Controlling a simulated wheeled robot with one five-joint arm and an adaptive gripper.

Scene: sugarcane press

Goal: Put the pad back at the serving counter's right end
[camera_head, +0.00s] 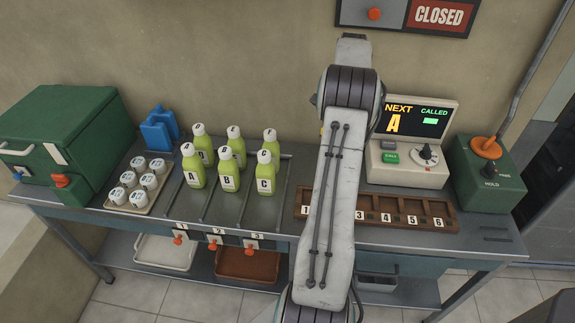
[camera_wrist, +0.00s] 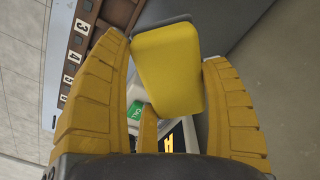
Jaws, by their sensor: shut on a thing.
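A yellow pad (camera_wrist: 170,85) with rounded corners sits between the fingers of my gripper (camera_wrist: 165,52) in the wrist view. My gripper is shut on the pad, and a dark grey edge shows behind the pad's far end. In the head view my arm hides the gripper and the pad. The serving counter (camera_head: 270,215) is a grey metal top across the head view. At its right end, in front of the green lever box (camera_head: 484,175), lies bare metal with a small dark rectangular mark (camera_head: 495,234).
Green juice bottles (camera_head: 228,170), a tray of lidded cups (camera_head: 138,183), a blue holder (camera_head: 158,130) and a green box (camera_head: 65,143) stand left.

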